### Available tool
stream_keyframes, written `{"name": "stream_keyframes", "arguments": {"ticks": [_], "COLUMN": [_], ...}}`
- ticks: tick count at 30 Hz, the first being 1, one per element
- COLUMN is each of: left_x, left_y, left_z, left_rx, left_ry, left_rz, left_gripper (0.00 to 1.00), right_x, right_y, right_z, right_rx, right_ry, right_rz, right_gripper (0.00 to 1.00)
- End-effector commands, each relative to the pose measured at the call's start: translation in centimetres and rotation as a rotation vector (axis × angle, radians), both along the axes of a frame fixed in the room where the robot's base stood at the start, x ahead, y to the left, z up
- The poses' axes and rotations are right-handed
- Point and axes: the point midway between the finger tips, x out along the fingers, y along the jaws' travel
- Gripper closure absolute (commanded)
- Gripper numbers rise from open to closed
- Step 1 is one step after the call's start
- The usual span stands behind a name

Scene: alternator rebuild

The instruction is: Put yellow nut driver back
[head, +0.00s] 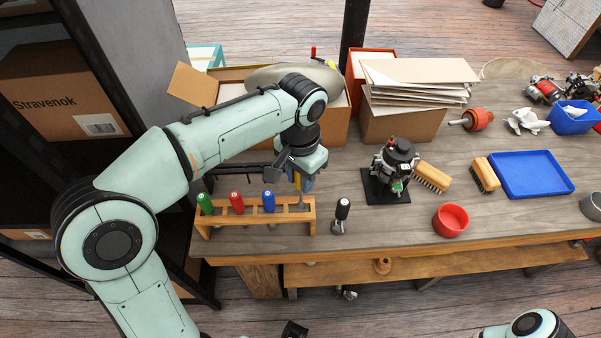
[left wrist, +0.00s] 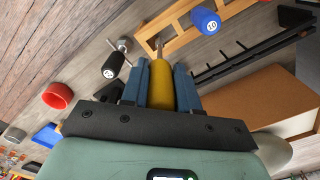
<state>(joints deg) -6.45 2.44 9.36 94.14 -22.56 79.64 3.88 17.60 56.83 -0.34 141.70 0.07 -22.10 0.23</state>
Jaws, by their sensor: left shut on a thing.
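My left gripper (head: 301,186) is shut on the yellow nut driver (left wrist: 161,86), whose yellow handle sits between the blue fingers in the left wrist view. The driver also shows below the gripper in the head view (head: 298,182), handle up and shaft down, at the right end of the wooden rack (head: 222,219). The rack also shows in the left wrist view (left wrist: 181,40). I cannot tell whether the shaft tip is in a hole. Green (head: 205,203), red (head: 237,202) and blue (head: 268,201) drivers stand in the rack.
A black-handled driver (head: 342,209) stands just right of the rack. A dark fixture (head: 387,188), a red bowl (head: 451,220), brushes and a blue tray (head: 535,174) lie further right. Open cardboard boxes (head: 402,122) stand behind. The bench front edge is close to the rack.

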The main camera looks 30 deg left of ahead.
Motion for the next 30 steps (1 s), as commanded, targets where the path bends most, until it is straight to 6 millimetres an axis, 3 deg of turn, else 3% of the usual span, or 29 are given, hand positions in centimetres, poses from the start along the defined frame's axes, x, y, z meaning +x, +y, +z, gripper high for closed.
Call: {"name": "stream_keyframes", "arguments": {"ticks": [7,20,30], "left_x": [0.0,0.0,0.0], "left_y": [0.0,0.0,0.0], "left_z": [-1.6,-1.8,-3.8], "left_rx": [0.000,0.000,0.000], "left_ry": [0.001,0.000,0.001], "left_rz": [0.000,0.000,0.000], "left_gripper": [1.00,1.00,1.00], "right_x": [-0.3,-0.3,-0.7], "right_y": [0.0,0.0,0.0], "right_z": [-0.9,-1.1,-2.3], "right_rx": [0.000,0.000,0.000], "right_ry": [0.003,0.004,0.009], "right_rz": [0.000,0.000,0.000], "right_gripper": [0.26,0.26,0.26]}}
